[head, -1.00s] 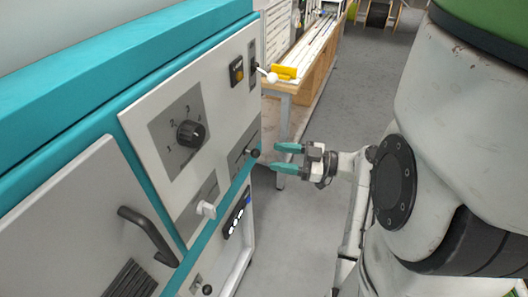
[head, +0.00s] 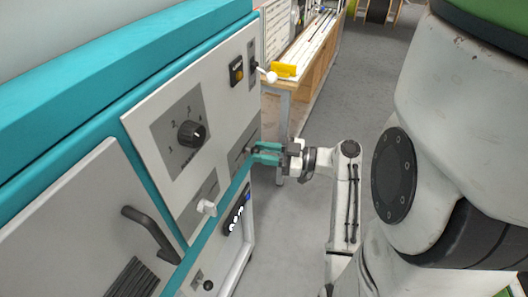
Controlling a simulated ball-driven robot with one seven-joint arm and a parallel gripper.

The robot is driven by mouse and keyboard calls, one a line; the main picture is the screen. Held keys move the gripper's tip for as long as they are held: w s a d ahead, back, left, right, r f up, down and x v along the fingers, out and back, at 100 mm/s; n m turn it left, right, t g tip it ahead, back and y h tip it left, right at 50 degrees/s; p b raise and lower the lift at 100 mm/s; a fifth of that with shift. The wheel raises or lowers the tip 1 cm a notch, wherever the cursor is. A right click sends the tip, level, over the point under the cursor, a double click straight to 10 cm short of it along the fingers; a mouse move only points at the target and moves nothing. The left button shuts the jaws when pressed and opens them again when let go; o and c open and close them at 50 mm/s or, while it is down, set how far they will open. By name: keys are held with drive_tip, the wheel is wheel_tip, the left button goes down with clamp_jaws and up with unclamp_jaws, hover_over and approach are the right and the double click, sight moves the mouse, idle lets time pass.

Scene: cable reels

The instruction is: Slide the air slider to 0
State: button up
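The control panel (head: 225,92) has a slider plate (head: 237,157) low on its right side, with a small black knob (head: 256,150). Its lettering is too small to read, so I cannot confirm that it is the air slider. My gripper (head: 265,152) reaches in from the right with teal fingers, one above the other. The fingers are close together around the black knob, which they partly hide. They appear shut on it. A second slider with a white knob (head: 207,208) sits lower left on the panel, away from my gripper.
A rotary dial (head: 191,134) is left of the gripper. A yellow button (head: 237,71) and a white-tipped lever (head: 268,76) are above. A black handle (head: 150,232) and another black knob (head: 208,285) are lower left. A workbench (head: 310,60) stands behind; grey floor lies right.

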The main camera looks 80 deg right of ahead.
clamp_jaws()
drive_tip(key=d+b, duration=0.1)
drive_tip(key=d, duration=0.1)
drive_tip(key=s+d+b, duration=0.1)
drive_tip(key=d+b, duration=0.3)
drive_tip(key=d, duration=0.1)
drive_tip(key=shift+s+f, duration=0.25)
drive_tip(key=shift+s, duration=0.1)
drive_tip(key=shift+s+d+r, duration=0.2)
drive_tip(key=shift+d+r, duration=0.05)
drive_tip(key=shift+d, duration=0.35)
drive_tip(key=o, duration=0.5)
unclamp_jaws()
drive_tip(key=shift+o, duration=0.2)
drive_tip(key=s+b, duration=0.2)
drive_tip(key=s, duration=0.8)
drive_tip(key=shift+s+a, duration=0.15)
drive_tip(key=shift+s, duration=0.25)
